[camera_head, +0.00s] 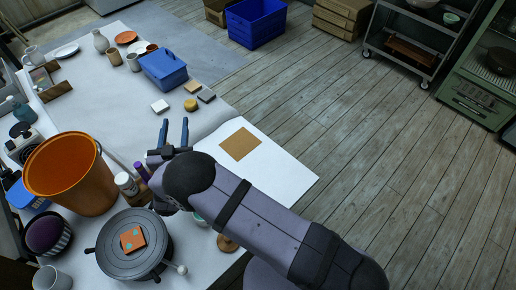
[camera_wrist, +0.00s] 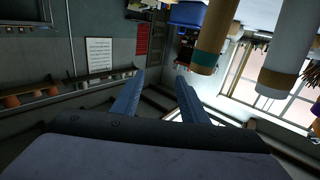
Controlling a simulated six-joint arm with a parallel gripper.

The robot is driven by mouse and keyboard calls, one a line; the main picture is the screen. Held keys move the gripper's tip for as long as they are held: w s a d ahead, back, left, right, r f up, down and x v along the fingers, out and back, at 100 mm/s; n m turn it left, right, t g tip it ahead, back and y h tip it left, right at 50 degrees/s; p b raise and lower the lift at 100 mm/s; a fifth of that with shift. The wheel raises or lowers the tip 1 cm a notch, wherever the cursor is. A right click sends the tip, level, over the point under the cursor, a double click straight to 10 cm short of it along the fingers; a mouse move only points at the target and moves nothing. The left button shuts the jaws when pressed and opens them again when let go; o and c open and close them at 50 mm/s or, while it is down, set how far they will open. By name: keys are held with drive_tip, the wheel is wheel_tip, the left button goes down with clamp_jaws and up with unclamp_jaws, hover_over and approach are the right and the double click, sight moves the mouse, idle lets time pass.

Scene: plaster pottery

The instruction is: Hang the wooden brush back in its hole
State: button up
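My gripper (camera_head: 175,121) is above the white table, left of the tan square, with its two blue fingers apart and nothing between them. In the wrist view the fingers (camera_wrist: 160,78) are also spread and empty. I cannot make out the wooden brush or its hole for certain in either view. A round wooden piece (camera_head: 228,243) shows on the table beside my arm; my arm hides part of that area. Large cylinders, one tan with a teal band (camera_wrist: 206,62) and one white and tan (camera_wrist: 278,83), hang into the top of the wrist view.
An orange bucket (camera_head: 66,165) and a dark round wheel (camera_head: 130,262) with an orange tile stand left of my arm. A white bottle (camera_head: 126,184) is close by. A blue box (camera_head: 163,69) and small blocks (camera_head: 191,104) lie farther back. Open table surrounds the tan square (camera_head: 240,144).

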drive_tip(key=s+d+f+m+h, duration=0.1)
drive_tip(key=d+f+m+h, duration=0.1)
drive_tip(key=d, duration=1)
drive_tip(key=s+d+f+m+h, duration=0.1)
drive_tip(key=d+f, duration=0.4)
drive_tip(key=d, duration=0.8)
drive_tip(key=shift+s+d+f+m+g+h, duration=0.35)
drive_tip(key=shift+s+h, duration=0.45)
drive_tip(key=shift+h, duration=0.6)
drive_tip(key=shift+w, duration=0.1)
drive_tip(key=s+d+r+n+g+y, duration=0.1)
drive_tip(key=s+d+r+g+y, duration=0.1)
drive_tip(key=s+d+r+g, duration=0.2)
drive_tip(key=s+d+r+n+g+y, duration=0.1)
drive_tip(key=s+d+r+g, duration=0.4)
drive_tip(key=s+d+g, duration=0.6)
drive_tip(key=s+g+y, duration=0.1)
drive_tip(key=s+g, duration=0.1)
drive_tip(key=s, duration=0.4)
drive_tip(key=shift+s+r, duration=0.15)
drive_tip(key=shift+s, duration=0.1)
